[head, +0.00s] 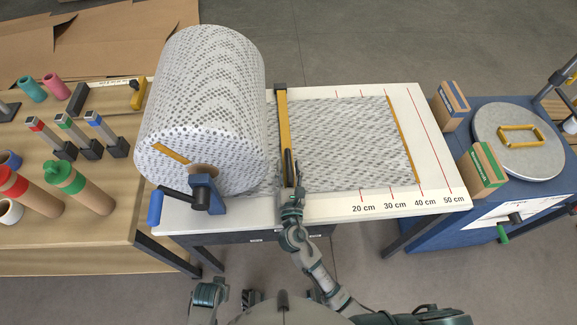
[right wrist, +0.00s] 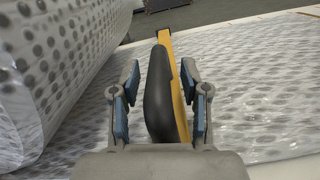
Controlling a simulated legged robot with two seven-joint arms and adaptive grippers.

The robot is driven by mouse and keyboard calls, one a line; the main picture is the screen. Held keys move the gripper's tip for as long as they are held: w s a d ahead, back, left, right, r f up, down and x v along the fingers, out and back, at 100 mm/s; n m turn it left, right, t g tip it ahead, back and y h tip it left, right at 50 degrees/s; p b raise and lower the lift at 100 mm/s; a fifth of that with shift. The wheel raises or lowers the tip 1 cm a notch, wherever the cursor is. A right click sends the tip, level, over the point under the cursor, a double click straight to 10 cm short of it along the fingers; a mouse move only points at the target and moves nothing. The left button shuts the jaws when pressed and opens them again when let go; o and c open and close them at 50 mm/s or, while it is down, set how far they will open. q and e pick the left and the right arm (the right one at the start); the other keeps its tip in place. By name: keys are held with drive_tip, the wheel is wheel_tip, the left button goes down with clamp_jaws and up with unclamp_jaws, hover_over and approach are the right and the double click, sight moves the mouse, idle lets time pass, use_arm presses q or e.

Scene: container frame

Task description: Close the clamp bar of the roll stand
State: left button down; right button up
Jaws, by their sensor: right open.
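The roll stand carries a large roll of dotted bubble wrap (head: 205,105) at the left of a white table (head: 430,150). Its yellow clamp bar (head: 283,120) runs from a dark mount at the far edge toward me, beside the roll and across the wrap sheet. A black handle (right wrist: 158,95) is at the bar's near end. My right gripper (head: 291,188) is at this handle. In the right wrist view, the open fingers (right wrist: 160,80) stand on either side of the handle, with gaps visible. I cannot tell the bar's exact height above the sheet.
A blue-handled crank (head: 172,203) sticks out at the roll's near end. The wrap sheet (head: 340,140) lies flat across the length marks. A side bench with tubes and markers stands left; a blue table (head: 530,205) with boxes and a round plate stands right.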

wheel_tip(320, 180, up, 10)
drive_tip(key=shift+f, duration=0.1)
drive_tip(key=shift+f, duration=0.1)
idle(0.7)
